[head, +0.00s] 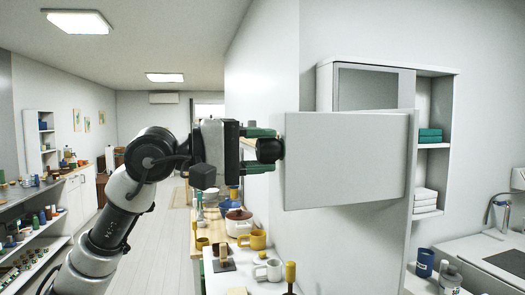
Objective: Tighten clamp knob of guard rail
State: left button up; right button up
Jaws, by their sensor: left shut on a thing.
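A black round knob (269,151) sits at the left edge of a pale grey flat panel (345,160). My left gripper (266,149) comes in from the left with its green fingers above and below the knob and is shut on it. The fingers hide part of the knob. I cannot make out a guard rail as such; only this knob and panel show. My right gripper is out of view.
Behind the panel is a wall cabinet (436,95) with folded green and white towels. Below stands a counter with a yellow mug (257,239), a white mug (272,269) and a lidded pot (239,221). A sink tap (497,208) is at right. The floor (157,240) behind my arm is clear.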

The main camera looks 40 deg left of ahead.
pick_arm(q)
jog(key=shift+f, duration=0.1)
jog(key=o, duration=0.9)
jog(key=shift+s, duration=0.1)
jog(key=shift+a, duration=0.1)
jog(key=shift+s+a+b, duration=0.3)
jog(key=shift+a+b, duration=0.05)
jog(key=b+v, duration=0.3)
jog(key=v, duration=0.7)
jog(key=shift+b, duration=0.4)
